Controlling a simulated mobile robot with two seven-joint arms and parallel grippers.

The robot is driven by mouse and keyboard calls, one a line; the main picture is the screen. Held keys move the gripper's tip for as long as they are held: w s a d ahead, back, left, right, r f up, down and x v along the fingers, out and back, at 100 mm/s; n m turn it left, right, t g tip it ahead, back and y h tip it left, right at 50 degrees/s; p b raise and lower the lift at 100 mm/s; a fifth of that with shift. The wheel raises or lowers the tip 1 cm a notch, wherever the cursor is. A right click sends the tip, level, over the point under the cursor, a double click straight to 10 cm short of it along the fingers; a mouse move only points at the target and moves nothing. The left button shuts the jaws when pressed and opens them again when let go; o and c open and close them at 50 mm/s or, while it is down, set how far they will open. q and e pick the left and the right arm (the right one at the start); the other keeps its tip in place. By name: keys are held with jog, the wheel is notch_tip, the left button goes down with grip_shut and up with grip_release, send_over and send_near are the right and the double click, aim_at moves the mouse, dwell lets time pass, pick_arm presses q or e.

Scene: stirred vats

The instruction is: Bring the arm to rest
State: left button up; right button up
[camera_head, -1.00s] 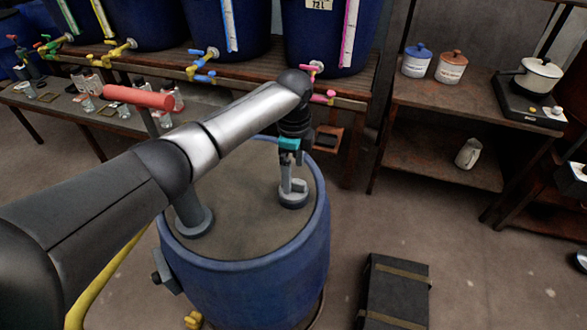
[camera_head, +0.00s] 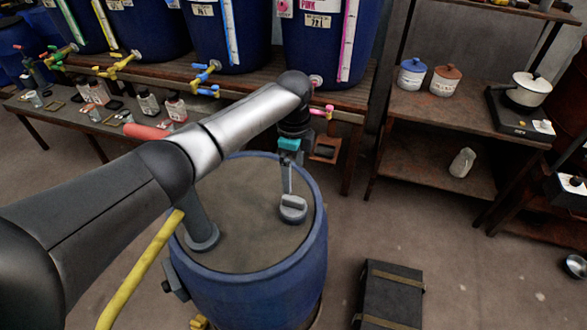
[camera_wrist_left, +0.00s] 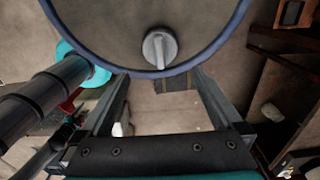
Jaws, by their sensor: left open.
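My left arm comes in from the left, its forearm stretched over a blue drum (camera_head: 262,285). My left gripper (camera_head: 289,186) points down above the drum's grey-brown top, close to a grey cap (camera_head: 293,210). The gap between them is hard to judge in the head view. In the left wrist view the two fingers of the left gripper (camera_wrist_left: 160,92) stand wide apart with nothing between them gripped. The cap (camera_wrist_left: 160,48) lies beyond the fingertips there, on the drum (camera_wrist_left: 105,40). My right gripper is not in view.
A grey post (camera_head: 201,232) stands on the drum; a red bar (camera_head: 146,131) shows behind my forearm. A yellow hose (camera_head: 140,270) runs close to it. Blue vats with taps line the bench (camera_head: 265,75) behind. A dark case (camera_head: 392,297) lies on the floor at right. Open floor surrounds it.

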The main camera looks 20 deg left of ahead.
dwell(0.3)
pick_arm(q)
jog(key=s+d+f+n+t+h, duration=0.1)
jog(key=s+d+f+n, duration=0.3)
jog(key=s, duration=0.4)
jog(key=s+d+f+n+h, duration=0.1)
jog(key=s+d+f+n, duration=0.1)
jog(key=s+d+f, duration=0.45)
jog(key=s+a+r+n+t+y, duration=0.1)
jog(key=s+a+r+n, duration=0.4)
jog(key=s, duration=0.3)
jog(key=s+a+r+n+t+y, duration=0.1)
jog(key=s+a+r+n+t, duration=0.1)
jog(key=s+a+n, duration=0.4)
jog(key=s+a+f+g+b, duration=0.1)
jog(key=s+f+g+b, duration=0.2)
jog(key=f, duration=2.3)
jog(key=s+a+f+m+b, duration=0.1)
jog(key=s+a+f+b, duration=0.1)
jog(key=s+f, duration=1.3)
jog(key=shift+a+f+b, duration=0.35)
jog(key=shift+b, duration=0.25)
